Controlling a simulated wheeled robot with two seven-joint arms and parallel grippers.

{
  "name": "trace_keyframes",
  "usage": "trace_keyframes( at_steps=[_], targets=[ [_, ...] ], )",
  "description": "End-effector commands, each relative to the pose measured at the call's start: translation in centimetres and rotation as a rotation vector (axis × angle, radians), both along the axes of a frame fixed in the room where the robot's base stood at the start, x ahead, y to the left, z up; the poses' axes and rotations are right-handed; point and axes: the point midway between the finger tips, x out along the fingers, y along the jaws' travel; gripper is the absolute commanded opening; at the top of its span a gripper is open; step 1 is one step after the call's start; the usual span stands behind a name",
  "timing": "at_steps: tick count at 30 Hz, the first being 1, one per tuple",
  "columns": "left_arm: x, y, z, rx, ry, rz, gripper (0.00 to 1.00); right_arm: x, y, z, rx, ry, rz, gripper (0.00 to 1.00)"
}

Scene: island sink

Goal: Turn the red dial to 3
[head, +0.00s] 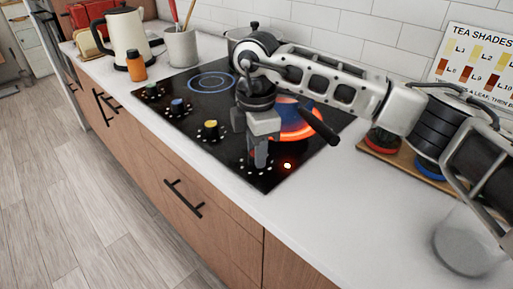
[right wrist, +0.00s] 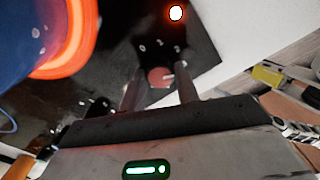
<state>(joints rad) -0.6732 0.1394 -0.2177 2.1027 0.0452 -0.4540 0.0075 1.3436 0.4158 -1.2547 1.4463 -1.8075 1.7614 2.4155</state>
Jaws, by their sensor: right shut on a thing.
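The red dial (right wrist: 160,77) shows in the right wrist view between the two fingers of my right gripper (right wrist: 158,92). A short white mark on its face points toward the right of that view. In the head view my right gripper (head: 261,160) reaches down onto the front right corner of the black cooktop (head: 224,133) and hides the dial. The gripper is shut on the dial. Pale marks ring the dial, too small to read. A red light (head: 287,165) glows beside it. My left gripper is not in view.
A burner glows orange (head: 296,134) behind my gripper, with a blue vessel (right wrist: 30,28) over it. A black handle (head: 318,126) sticks out nearby. Yellow (head: 211,130), blue (head: 178,106) and green (head: 152,90) dials line the front edge. A glass jar (head: 468,240) stands right.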

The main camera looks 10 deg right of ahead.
Motion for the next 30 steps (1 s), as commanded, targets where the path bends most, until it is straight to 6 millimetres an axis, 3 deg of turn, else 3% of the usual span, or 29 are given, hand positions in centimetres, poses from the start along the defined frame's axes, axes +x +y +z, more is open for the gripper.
trace_keyframes(
  at_steps=[20, 21, 23, 30],
  targets=[
    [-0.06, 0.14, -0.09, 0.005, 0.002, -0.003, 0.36, 0.12, -0.04, 0.22, 0.000, -0.006, -0.070, 0.08],
    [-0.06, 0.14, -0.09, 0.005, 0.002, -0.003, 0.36, 0.12, -0.04, 0.22, 0.000, -0.006, -0.070, 0.34],
    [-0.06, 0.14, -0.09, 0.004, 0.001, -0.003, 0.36, 0.12, -0.04, 0.21, 0.000, -0.006, -0.070, 0.51],
    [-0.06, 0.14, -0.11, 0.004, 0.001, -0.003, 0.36, 0.05, -0.02, 0.09, -0.001, -0.003, -0.069, 0.53]
  ],
)
